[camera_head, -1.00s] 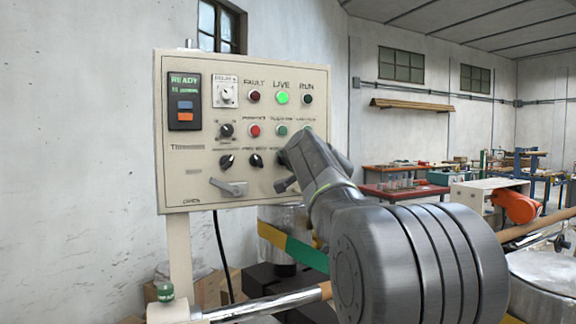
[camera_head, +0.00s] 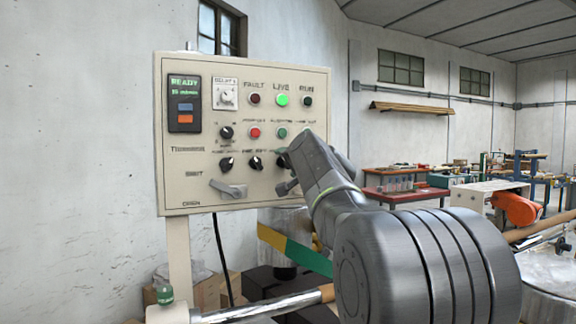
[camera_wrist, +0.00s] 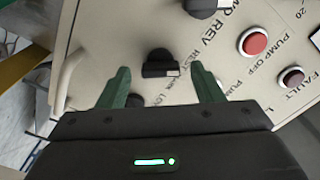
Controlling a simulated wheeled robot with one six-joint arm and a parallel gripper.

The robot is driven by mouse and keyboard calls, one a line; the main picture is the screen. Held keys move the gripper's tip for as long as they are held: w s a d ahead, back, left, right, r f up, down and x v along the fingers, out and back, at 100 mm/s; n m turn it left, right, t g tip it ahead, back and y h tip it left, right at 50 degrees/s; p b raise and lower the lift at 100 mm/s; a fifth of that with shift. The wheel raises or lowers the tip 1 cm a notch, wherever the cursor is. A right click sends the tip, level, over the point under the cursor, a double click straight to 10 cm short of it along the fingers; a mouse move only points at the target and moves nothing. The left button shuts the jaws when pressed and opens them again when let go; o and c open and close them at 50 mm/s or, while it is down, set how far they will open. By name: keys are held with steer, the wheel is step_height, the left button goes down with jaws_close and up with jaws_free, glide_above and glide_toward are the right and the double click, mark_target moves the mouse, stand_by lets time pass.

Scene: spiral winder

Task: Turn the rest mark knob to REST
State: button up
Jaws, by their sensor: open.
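The beige control panel (camera_head: 200,202) stands upright on a post, with several knobs, lamps and buttons. In the wrist view a black knob (camera_wrist: 158,62) lies between the fingertips of my open gripper (camera_wrist: 159,72), with a gap on each side. Lettering beside this knob seems to include REST, but it is partly cut off and slanted, so I cannot read the pointer setting surely. In the head view my gripper (camera_head: 290,172) is at the right end of the lower knob row and largely hides the knob there.
A black knob (camera_head: 255,162) is close left of my gripper, and a grey lever handle (camera_head: 228,189) is below left. In the wrist view a red button (camera_wrist: 255,41) is to the right. A green-and-yellow band (camera_head: 290,247) runs below my arm.

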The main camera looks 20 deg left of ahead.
steer(key=b+v, duration=0.2)
steer(key=v, duration=1.1)
steer(key=shift+b, duration=0.4)
steer(key=shift+a, duration=0.1)
steer(key=p+x, duration=0.3)
steer(key=x, duration=1)
steer(key=shift+w+a, duration=0.25)
steer(key=shift+w, duration=0.05)
steer(key=shift+s+d, duration=0.1)
